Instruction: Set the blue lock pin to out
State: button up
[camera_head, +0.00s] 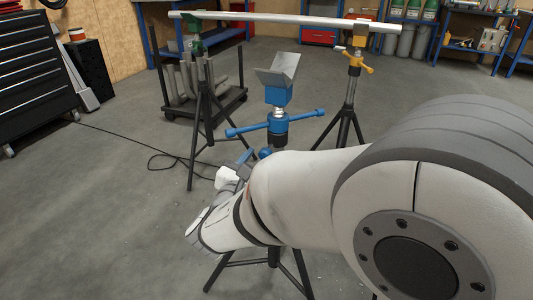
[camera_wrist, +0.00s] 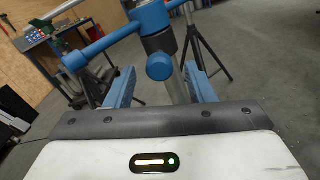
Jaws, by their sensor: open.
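The blue lock pin (camera_wrist: 160,66) shows in the wrist view as a round knob on the side of the dark collar of the blue stand. It also shows in the head view as a small blue knob (camera_head: 265,153) below the stand's blue handle bar. My gripper (camera_wrist: 160,77) is open, with one blue finger on each side of the knob in the picture. I cannot tell whether the fingers reach around it or stop short. In the head view my gripper (camera_head: 245,158) is beside the stand's post, partly hidden by my arm. How far the pin sticks out is unclear.
The blue stand has a tilted grey V-shaped head (camera_head: 278,70) and a long blue handle bar (camera_head: 245,129) close above my gripper. Behind it, a long pipe (camera_head: 290,19) rests on green and yellow tripod stands. A pipe cart (camera_head: 235,100) stands at the back left. Open floor lies left.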

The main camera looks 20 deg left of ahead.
jog(key=s+p, duration=0.1)
jog(key=s, duration=0.3)
jog(key=shift+s+a, duration=0.15)
jog(key=shift+s, duration=0.25)
jog(key=d+r+m+g+h+p, duration=0.2)
jog(key=d+r+m+g+p, duration=0.3)
jog(key=d, duration=0.4)
jog(key=d+r+m+g+h+p, duration=0.3)
jog(key=d+m+p, duration=0.3)
jog(key=d, duration=0.4)
jog(key=d+r+m+g+h+p, duration=0.2)
jog(key=d+r+m+g+p, duration=0.3)
jog(key=d, duration=0.4)
jog(key=s+d+r+m+g+y+p, duration=0.1)
jog(key=s+d+r+m+y+p, duration=0.1)
jog(key=s+r+m+y+p, duration=0.2)
jog(key=s+d+r+m+g+y+p, duration=0.1)
jog(key=s+d+r+m+y+p, duration=0.2)
jog(key=r+m+p, duration=0.7)
jog(key=s+m+y+p, duration=0.1)
jog(key=s+m+p, duration=0.1)
jog(key=p, duration=0.1)
jog(key=shift+s+d, duration=0.15)
jog(key=shift+r, duration=0.1)
